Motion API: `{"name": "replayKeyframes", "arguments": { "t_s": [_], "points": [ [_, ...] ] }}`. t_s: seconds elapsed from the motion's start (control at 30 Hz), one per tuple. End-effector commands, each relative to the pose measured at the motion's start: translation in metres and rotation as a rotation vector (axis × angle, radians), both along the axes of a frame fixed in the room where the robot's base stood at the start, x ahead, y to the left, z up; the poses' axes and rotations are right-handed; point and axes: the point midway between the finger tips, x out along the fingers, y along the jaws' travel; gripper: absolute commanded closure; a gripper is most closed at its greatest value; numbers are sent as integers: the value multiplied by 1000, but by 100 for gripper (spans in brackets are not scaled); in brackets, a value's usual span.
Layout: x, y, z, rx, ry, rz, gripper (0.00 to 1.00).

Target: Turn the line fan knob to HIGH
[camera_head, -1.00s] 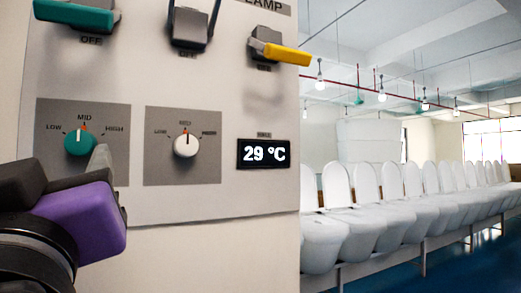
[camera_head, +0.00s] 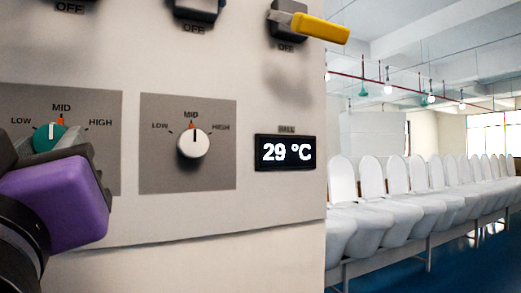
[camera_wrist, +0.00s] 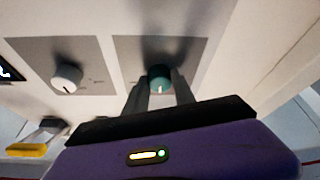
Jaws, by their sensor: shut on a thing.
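A teal knob (camera_head: 48,138) sits on a grey plate at the left of the panel, under LOW, MID and HIGH marks. Its white pointer stands near MID. In the wrist view the teal knob (camera_wrist: 160,77) lies between the two fingers of my gripper (camera_wrist: 160,88), which is shut on it. In the head view my purple gripper body covers the knob's lower part, and the fingertips are mostly hidden. A white knob (camera_head: 193,143) on a second grey plate to the right points at MID; it also shows in the wrist view (camera_wrist: 67,78). No line fan label is readable.
A display (camera_head: 285,152) reading 29 °C is right of the white knob. Switches stick out above, including a yellow-handled one (camera_head: 318,27) marked OFF. A row of white toilets (camera_head: 390,205) stands beyond the panel's right edge.

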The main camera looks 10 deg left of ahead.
Motion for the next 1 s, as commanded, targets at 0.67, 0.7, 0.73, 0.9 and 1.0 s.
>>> {"name": "replayKeyframes", "arguments": {
  "t_s": [0.67,0.7,0.73,0.9,1.0],
  "points": [
    [-2,2,-2,158,95,1,100],
    [-2,3,-2,186,113,2,100],
    [-3,3,-2,209,126,3,100],
    [-3,4,-2,346,210,2,100],
    [-4,5,-2,427,259,3,100]
  ]
}}
